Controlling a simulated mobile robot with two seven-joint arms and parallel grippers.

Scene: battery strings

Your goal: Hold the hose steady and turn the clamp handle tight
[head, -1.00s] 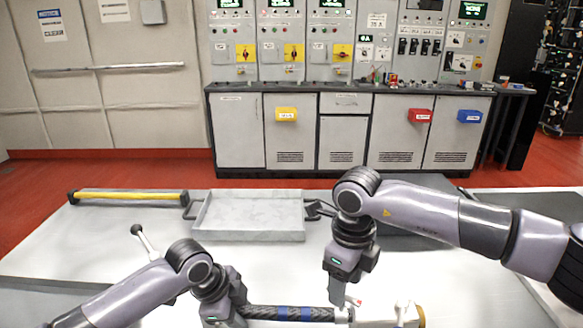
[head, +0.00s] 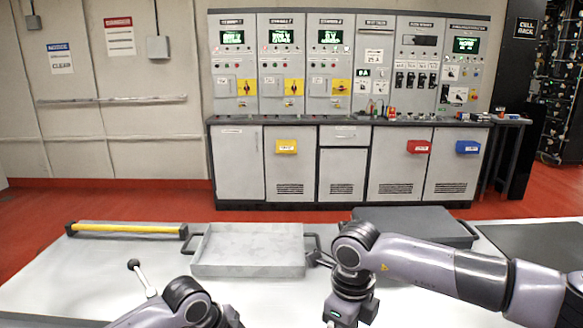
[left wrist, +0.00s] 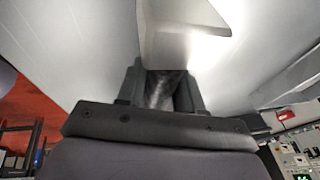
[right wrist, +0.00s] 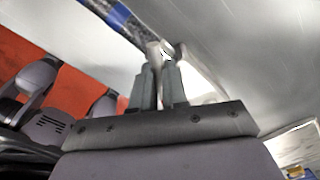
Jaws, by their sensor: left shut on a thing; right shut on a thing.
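My left gripper (left wrist: 161,78) is shut on the hose in the left wrist view. The hose (left wrist: 161,90) is a dark, braided piece between the fingers. My right gripper (right wrist: 159,75) is shut on the clamp handle (right wrist: 154,54), a small pale part at the fingertips in the right wrist view. The hose, dark with a blue band (right wrist: 120,17), runs above it towards the top left. The fingers cover much of the handle, so how far it is turned cannot be told. In the head view the hose, clamp and both fingertips are below the frame.
A grey tray (head: 248,271) lies on the white table (head: 90,268) beyond my arms. A yellow bar (head: 126,228) lies at the far left. Grey cabinets (head: 346,148) with control panels stand behind.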

